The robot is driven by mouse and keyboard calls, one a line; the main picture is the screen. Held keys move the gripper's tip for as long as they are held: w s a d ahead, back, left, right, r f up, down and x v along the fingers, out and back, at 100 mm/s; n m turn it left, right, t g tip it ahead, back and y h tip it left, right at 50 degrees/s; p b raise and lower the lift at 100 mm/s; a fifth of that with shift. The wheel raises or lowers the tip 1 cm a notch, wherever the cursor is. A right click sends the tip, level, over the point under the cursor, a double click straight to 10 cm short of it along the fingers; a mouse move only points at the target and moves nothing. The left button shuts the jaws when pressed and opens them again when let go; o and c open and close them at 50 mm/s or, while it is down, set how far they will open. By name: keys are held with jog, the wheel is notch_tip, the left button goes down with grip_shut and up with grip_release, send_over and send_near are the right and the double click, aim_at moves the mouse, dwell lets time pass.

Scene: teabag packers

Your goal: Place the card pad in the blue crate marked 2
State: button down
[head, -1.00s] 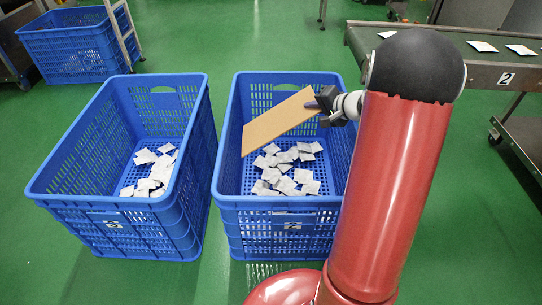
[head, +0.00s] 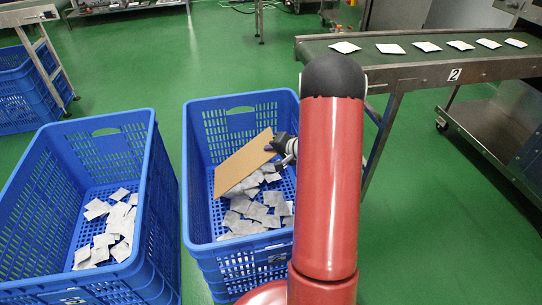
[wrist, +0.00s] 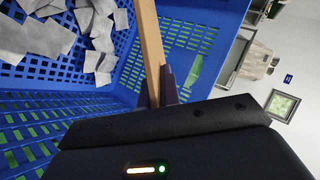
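The card pad (head: 240,163) is a flat brown sheet, held tilted within the opening of the right blue crate (head: 188,190), above the teabags. My gripper (head: 276,150) is shut on the pad's right end. In the wrist view, the pad (wrist: 150,35) shows edge-on between the fingers (wrist: 156,88). The crate's mesh walls (wrist: 195,35) surround it there. The right crate's front tag (head: 278,258) looks like a 2 in the earlier head view and is too small to read surely now. Whether the pad touches the teabags cannot be told.
White teabags (head: 262,212) lie on the right crate's floor. Another blue crate (head: 60,145) with teabags (head: 108,228) stands close on the left. A conveyor (head: 420,70) marked 2 carries several teabags at the back right. My red arm hides part of the right crate.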

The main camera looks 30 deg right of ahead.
notch_tip(320, 180, down, 2)
jog(key=shift+f+b, duration=0.65)
jog(key=shift+b, duration=0.65)
jog(key=c, duration=1.6)
grip_release()
jog(key=shift+r, duration=0.15)
